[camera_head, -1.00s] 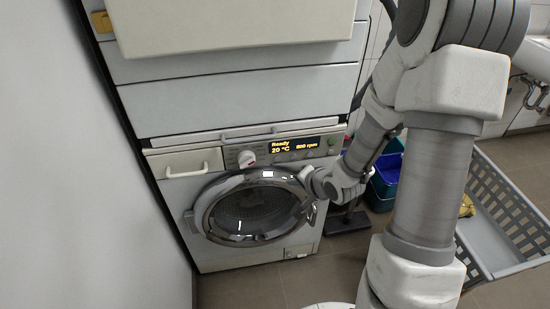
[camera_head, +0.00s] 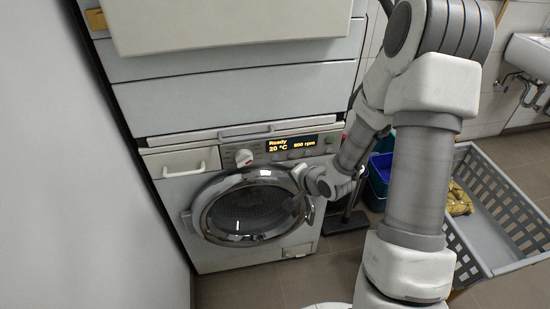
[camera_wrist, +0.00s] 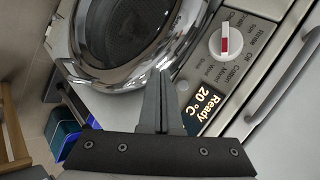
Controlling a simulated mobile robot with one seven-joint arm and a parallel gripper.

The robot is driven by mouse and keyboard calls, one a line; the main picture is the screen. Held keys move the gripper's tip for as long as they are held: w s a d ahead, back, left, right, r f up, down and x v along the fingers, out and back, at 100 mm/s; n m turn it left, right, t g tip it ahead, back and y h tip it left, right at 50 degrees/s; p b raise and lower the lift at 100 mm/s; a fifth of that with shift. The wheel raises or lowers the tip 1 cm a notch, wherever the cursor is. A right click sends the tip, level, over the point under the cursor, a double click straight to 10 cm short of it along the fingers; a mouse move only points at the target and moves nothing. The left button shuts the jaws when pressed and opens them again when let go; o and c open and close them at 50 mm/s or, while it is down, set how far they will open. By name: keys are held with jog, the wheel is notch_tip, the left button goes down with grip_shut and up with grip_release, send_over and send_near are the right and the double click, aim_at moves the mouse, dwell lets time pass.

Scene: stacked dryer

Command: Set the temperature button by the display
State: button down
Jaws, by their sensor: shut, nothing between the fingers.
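The dark display (camera_head: 292,145) on the lower machine's control panel is lit in orange and reads "Ready", "20 °C" and an rpm figure. In the wrist view, the display (camera_wrist: 207,104) shows "Ready 20 °C" just right of my fingers. My gripper (camera_wrist: 164,74) is shut and empty, its fingertips over the panel edge by the round door. A small round grey spot (camera_wrist: 183,87), perhaps a button, lies between the fingers and the display. The temperature button cannot be made out clearly.
A white dial with a red mark (camera_wrist: 226,41) sits beside the display. The chrome-rimmed door (camera_head: 250,208) is shut below the panel. A handle bar (camera_wrist: 290,75) runs above it. A grey basket (camera_head: 490,220) and a blue bin (camera_head: 380,172) stand to the right.

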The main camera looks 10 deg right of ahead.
jog(key=shift+w+p, duration=0.5)
jog(key=shift+w, duration=2.3)
jog(key=shift+w, duration=0.15)
jog(key=shift+w+p, duration=0.3)
jog(key=shift+w, duration=0.35)
jog(key=shift+s, duration=0.1)
dwell(0.5)
jog(key=shift+s, duration=0.7)
jog(key=shift+s, duration=2.5)
